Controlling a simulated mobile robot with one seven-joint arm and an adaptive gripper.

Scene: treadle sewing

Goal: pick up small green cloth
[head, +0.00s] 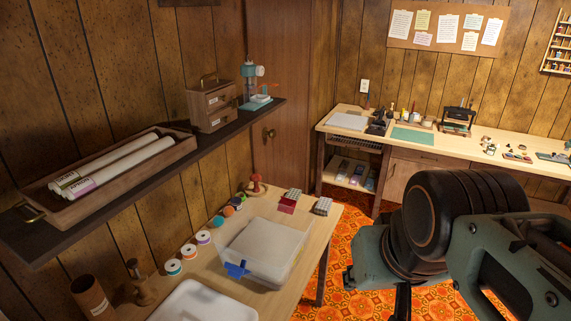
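I see no thing that is clearly a small green cloth. A flat green sheet (413,135) lies on the far workbench; from here I cannot tell whether it is cloth or a mat. A small teal piece (255,104) lies under a teal and white device (254,80) on the wall shelf; its material is also unclear. My own arm fills the lower right, with dark ribbed joints and grey-green links. My gripper's fingertips do not show.
The near table (325,222) holds a clear plastic box (262,252) with a blue clip, a white tray (205,303), thread spools (189,251) and pincushions. The wall shelf (225,127) carries a wooden tray of rolls and a drawer box (211,104). Orange patterned floor (345,235) is open between the tables.

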